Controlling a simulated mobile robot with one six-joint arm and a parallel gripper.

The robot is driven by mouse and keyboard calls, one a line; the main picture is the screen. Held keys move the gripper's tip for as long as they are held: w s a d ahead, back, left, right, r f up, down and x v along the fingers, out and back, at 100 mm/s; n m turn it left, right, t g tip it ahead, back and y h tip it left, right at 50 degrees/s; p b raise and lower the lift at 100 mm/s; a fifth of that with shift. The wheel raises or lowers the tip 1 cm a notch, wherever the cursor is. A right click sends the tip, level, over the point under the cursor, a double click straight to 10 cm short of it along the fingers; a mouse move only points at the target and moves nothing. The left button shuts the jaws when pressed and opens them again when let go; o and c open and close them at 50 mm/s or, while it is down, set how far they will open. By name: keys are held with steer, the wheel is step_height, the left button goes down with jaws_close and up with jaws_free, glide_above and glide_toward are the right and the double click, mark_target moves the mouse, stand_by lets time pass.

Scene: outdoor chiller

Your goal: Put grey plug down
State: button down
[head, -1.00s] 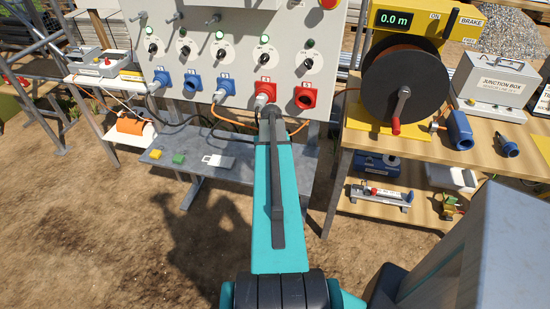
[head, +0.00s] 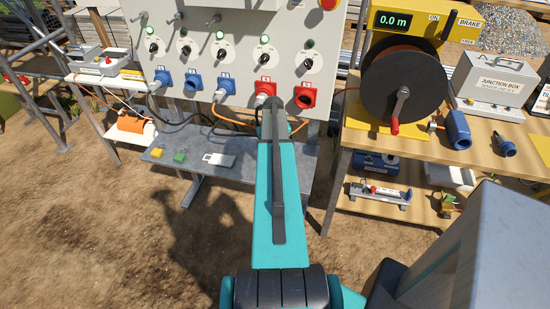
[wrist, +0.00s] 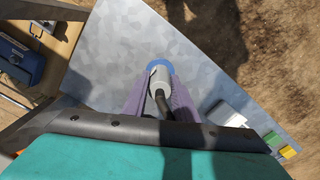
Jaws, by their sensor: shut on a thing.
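In the wrist view the grey plug (wrist: 158,77) has a pale grey body, a blue rim at its far end and a dark cable at its near end. My gripper (wrist: 159,86) is shut on it, with one finger on each side. The plug shows against the bare grey metal shelf (wrist: 115,45); I cannot tell whether it touches it. In the head view my arm hides the gripper and the plug, and the shelf (head: 215,178) lies below the socket panel.
The shelf holds a yellow block (head: 157,153), a green block (head: 180,156) and a white device (head: 218,160). The panel (head: 230,65) with blue and red sockets stands above. A wooden bench with a cable reel (head: 398,90) is to the right.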

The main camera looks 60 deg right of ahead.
steer(key=shift+f+p, duration=0.8)
steer(key=shift+f, duration=0.95)
steer(key=c, duration=1.4)
jaws_free()
steer(key=shift+c, duration=0.2)
steer(key=shift+r, duration=0.2)
steer(key=shift+r+b, duration=1.75)
steer(key=shift+r, duration=4.05)
steer(key=shift+a, duration=0.1)
